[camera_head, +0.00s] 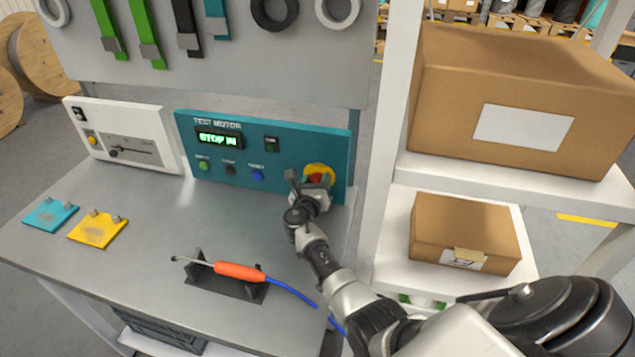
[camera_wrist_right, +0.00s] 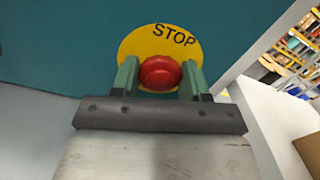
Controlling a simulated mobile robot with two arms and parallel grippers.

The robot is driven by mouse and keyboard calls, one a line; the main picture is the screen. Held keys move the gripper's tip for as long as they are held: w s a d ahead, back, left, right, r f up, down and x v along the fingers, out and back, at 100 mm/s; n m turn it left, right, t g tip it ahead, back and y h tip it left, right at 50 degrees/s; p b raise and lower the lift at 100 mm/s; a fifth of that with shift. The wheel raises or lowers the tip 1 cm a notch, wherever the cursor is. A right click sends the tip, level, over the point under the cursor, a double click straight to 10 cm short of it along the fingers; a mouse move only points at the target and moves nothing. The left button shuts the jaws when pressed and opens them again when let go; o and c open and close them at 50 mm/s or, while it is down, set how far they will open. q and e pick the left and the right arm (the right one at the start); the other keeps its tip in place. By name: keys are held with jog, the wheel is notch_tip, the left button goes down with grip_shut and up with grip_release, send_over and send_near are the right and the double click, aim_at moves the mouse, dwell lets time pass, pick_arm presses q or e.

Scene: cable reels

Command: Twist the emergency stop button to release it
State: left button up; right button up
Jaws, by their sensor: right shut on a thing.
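The red emergency stop button (camera_wrist_right: 160,72) sits on a yellow round plate (camera_wrist_right: 135,45) marked STOP, at the right end of the teal test motor panel (camera_head: 290,165). My right gripper (camera_wrist_right: 160,80) is shut on the red button, with one green finger on each side of it. In the head view the button (camera_head: 317,178) is partly hidden by my right gripper (camera_head: 314,186). The panel's green display (camera_head: 217,138) reads STOP and a further part that I cannot read clearly. My left gripper is not in view.
A tool with an orange handle (camera_head: 240,272) lies on a black stand, its blue cable running near my right arm. A white instrument panel (camera_head: 122,130) stands left. Cardboard boxes (camera_head: 465,232) sit on white shelves at right. The table's middle (camera_head: 165,225) is clear.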

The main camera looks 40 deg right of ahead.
jog(key=m+b, duration=0.4)
jog(key=m, duration=0.2)
jog(key=shift+s+a, duration=0.1)
dwell(0.6)
jog(key=shift+s+a, duration=0.2)
jog(key=shift+a, duration=0.05)
dwell(0.4)
jog(key=o, duration=0.7)
jog(key=shift+c, duration=0.2)
jog(key=p+v, duration=0.3)
jog(key=v, duration=0.5)
jog(key=shift+p, duration=0.3)
